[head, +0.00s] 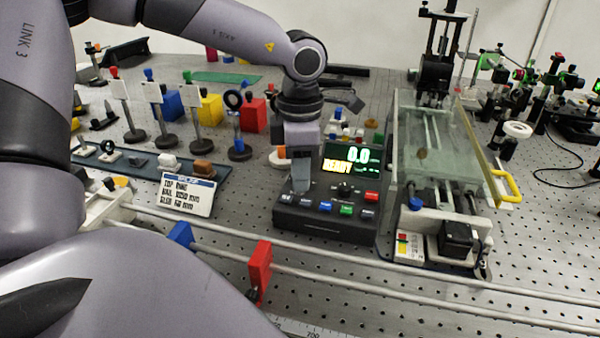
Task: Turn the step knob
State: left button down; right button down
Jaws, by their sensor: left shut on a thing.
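A dark control box (325,222) stands on the bench in the middle of the head view. Its lit display (352,160) reads 0.0 and READY. Its sloped panel carries colored buttons and a black knob (345,190) to the right of my fingers. My left gripper (300,186) points down onto the left part of the panel. Its fingers are shut on what seems to be the step knob there, which they hide almost wholly. My right gripper is not in view.
A rail stage with clear panels (440,140) stands right of the box. A tray with a label card (187,194) and several post-mounted holders lie to the left. A rail with a red block (260,268) and a blue block (181,236) crosses in front.

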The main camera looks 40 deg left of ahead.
pick_arm(q)
jog(key=m+b, duration=0.1)
jog(key=m, duration=0.2)
jog(key=shift+f+b, duration=0.1)
jog(key=shift+b, duration=0.3)
jog(key=shift+m, duration=0.9)
jog(key=shift+m+b, duration=0.5)
jog(key=shift+m, duration=0.9)
jog(key=c, duration=1)
grip_release()
notch_tip(320, 180, up, 6)
jog(key=shift+r, duration=0.7)
